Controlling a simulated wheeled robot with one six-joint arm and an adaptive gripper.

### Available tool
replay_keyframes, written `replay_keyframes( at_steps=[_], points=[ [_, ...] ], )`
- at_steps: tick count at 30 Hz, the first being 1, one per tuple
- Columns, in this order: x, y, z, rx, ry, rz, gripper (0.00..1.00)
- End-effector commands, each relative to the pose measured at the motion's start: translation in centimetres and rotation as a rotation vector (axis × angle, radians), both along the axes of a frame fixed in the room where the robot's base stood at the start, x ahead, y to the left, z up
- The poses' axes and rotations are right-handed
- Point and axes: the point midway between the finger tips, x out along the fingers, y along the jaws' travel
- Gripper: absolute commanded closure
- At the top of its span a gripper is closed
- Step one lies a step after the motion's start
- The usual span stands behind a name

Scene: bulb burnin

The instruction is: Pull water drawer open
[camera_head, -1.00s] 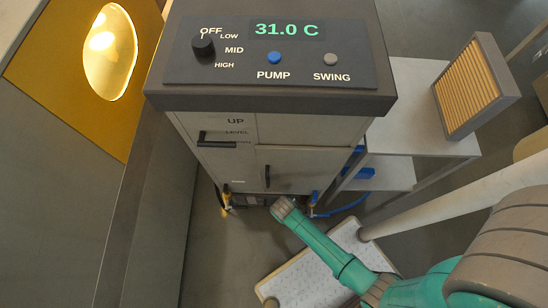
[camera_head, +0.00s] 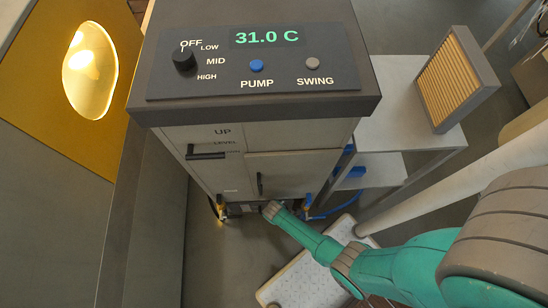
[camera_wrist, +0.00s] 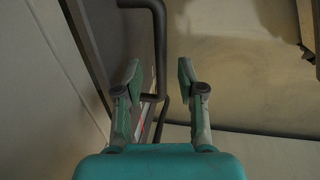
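A grey cabinet unit (camera_head: 300,135) stands ahead in the head view. Its front has a horizontal dark handle (camera_head: 206,155) at the upper left, under the word UP, and an upright dark handle (camera_head: 260,184) lower down at the middle. Which front is the water drawer I cannot read. My gripper (camera_head: 270,208) is just below the upright handle in the head view, its fingers not clear there. In the wrist view my gripper (camera_wrist: 159,75) is open, with a dark bar handle (camera_wrist: 156,45) showing between the fingertips, nearer the left one. Contact cannot be told.
The unit's top panel (camera_head: 300,82) reads 31.0 C, with a knob and PUMP and SWING buttons. A grey shelf stand (camera_head: 400,120) with a slatted panel (camera_head: 456,80) is at the right. A white speckled board (camera_head: 305,283) lies on the floor. A yellow wall with a lamp is left.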

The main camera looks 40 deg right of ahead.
Motion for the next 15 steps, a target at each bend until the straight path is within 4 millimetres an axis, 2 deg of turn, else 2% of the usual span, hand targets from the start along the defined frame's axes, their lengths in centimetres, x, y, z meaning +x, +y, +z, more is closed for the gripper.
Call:
replay_keyframes(
  at_steps=[6, 15],
  points=[
    [0.2, -0.1, -1.2, 0.0, 0.001, 0.0, 0.61],
    [0.2, -0.2, -1.6, 0.0, 0.0, 0.0, 0.61]
  ],
)
